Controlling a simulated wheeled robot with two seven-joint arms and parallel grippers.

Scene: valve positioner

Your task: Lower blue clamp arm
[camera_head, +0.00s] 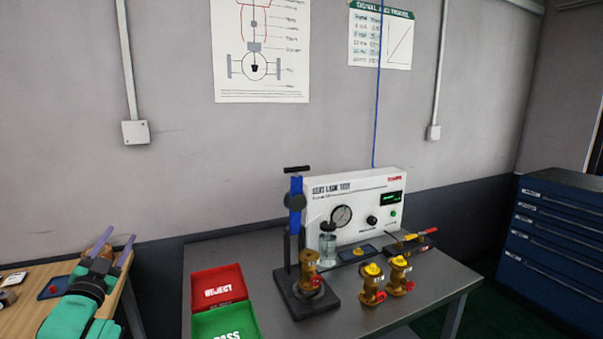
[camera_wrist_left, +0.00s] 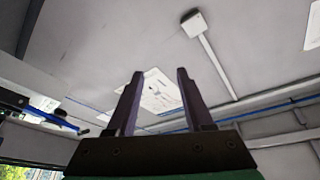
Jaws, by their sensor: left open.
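The blue clamp arm (camera_head: 296,200) stands upright on a black stand (camera_head: 307,298) on the grey bench, with a black bar handle (camera_head: 297,169) at its top. A brass valve (camera_head: 310,269) sits on the stand's base under the clamp side. My left gripper (camera_head: 117,243) is at the far left, over the wooden table's edge, well apart from the clamp. Its fingers are spread and empty. In the left wrist view the open gripper (camera_wrist_left: 157,100) points up toward the wall and its poster, and the clamp does not show. My right gripper is in neither view.
A white seat leak test box (camera_head: 355,208) stands behind the clamp. Two brass valves (camera_head: 372,285) stand to its right. Red reject and green pass trays (camera_head: 222,290) lie to its left. A gap separates the wooden table (camera_head: 35,315) from the bench. A blue drawer cabinet (camera_head: 550,240) is at right.

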